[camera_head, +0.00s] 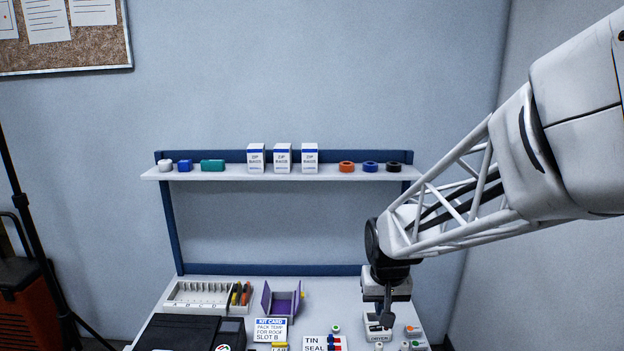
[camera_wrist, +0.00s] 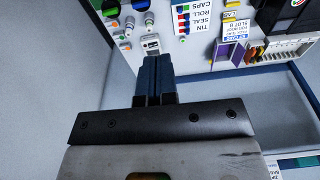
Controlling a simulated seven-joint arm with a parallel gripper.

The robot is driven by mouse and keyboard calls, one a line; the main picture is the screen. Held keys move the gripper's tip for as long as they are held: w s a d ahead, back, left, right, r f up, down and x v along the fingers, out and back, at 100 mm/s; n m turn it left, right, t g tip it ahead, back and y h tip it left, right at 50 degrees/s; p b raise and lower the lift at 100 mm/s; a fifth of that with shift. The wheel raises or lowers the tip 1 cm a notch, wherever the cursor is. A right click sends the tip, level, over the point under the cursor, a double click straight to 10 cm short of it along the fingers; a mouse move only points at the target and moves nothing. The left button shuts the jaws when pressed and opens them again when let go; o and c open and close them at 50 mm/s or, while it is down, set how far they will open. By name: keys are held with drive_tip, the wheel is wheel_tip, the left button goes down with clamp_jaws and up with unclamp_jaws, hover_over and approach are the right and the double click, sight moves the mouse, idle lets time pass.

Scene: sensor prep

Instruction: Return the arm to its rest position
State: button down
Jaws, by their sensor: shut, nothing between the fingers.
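My arm reaches in from the right in the head view. My gripper (camera_head: 387,318) points down over the right part of the bench, in front of a white device labelled as a dryer (camera_head: 376,328). In the wrist view my gripper (camera_wrist: 153,62) shows two dark blue fingers pressed together, with nothing between them. Whether the fingertips touch anything below cannot be told.
A slotted rack (camera_head: 200,296), a purple open box (camera_head: 283,300), a kit card (camera_head: 270,330) and a black case (camera_head: 180,333) stand on the bench. A shelf (camera_head: 230,174) with white boxes and rolls spans behind. Small coloured parts lie near my gripper. The air above the bench's left is clear.

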drive_tip(key=s+d+r, duration=0.1)
drive_tip(key=s+r, duration=0.2)
drive_tip(key=s, duration=0.4)
drive_tip(key=s+d+r, duration=0.1)
drive_tip(key=s+r, duration=0.2)
drive_tip(key=s, duration=0.5)
drive_tip(key=s+d+r+t, duration=0.1)
drive_tip(key=s+r, duration=0.2)
drive_tip(key=s, duration=0.4)
drive_tip(key=shift+s+d, duration=0.25)
drive_tip(key=shift+d, duration=0.05)
